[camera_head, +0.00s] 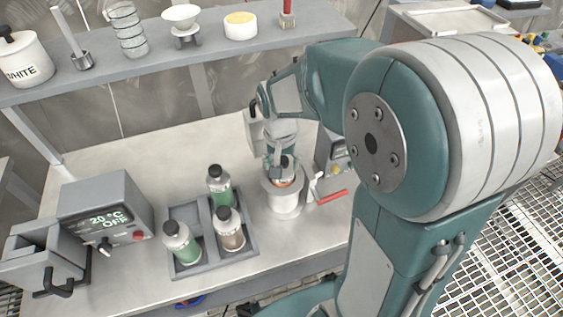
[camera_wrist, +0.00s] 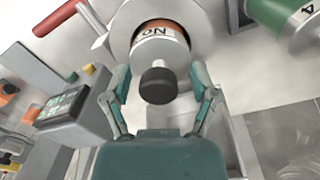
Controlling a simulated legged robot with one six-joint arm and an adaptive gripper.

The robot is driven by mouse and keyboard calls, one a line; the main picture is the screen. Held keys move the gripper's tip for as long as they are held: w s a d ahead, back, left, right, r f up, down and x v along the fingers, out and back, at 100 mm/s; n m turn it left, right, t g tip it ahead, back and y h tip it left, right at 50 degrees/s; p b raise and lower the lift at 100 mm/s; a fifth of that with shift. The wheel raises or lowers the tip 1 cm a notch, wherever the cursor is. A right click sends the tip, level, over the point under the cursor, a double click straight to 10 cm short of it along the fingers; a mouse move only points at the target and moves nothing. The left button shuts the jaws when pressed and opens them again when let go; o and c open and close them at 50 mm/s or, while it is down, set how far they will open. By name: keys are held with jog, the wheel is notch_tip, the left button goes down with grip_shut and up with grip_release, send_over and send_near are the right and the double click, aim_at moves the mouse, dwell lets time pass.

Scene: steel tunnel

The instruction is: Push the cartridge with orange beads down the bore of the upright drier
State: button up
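The upright drier (camera_head: 285,205) is a pale flanged cylinder standing on the bench right of the bottle rack. The cartridge (camera_head: 284,163) stands in its mouth, its dark knob and an orange band showing above the rim. In the wrist view the cartridge (camera_wrist: 160,52) has a white lettered collar, a black knob and an orange-brown band inside the drier's ring (camera_wrist: 119,38). How deep it sits is hidden. My gripper (camera_head: 278,158) is over the drier. In the wrist view my gripper (camera_wrist: 159,68) has its fingers spread either side of the knob, with gaps beside it.
A grey rack (camera_head: 187,268) with several bottles stands left of the drier. A grey unit (camera_head: 105,215) reading 20 °C OFF is farther left. A red-handled tool (camera_head: 330,195) lies close to the drier's right. A shelf (camera_head: 100,85) with labware runs behind. The bench front is clear.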

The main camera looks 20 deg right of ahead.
notch_tip(320, 180, up, 12)
jog(key=s+r+n+t, duration=0.1)
jog(key=s+n+t, duration=0.3)
jog(key=s, duration=1)
jog(key=shift+r+t, duration=0.25)
jog(key=shift+t, duration=0.65)
jog(key=shift+c, duration=0.4)
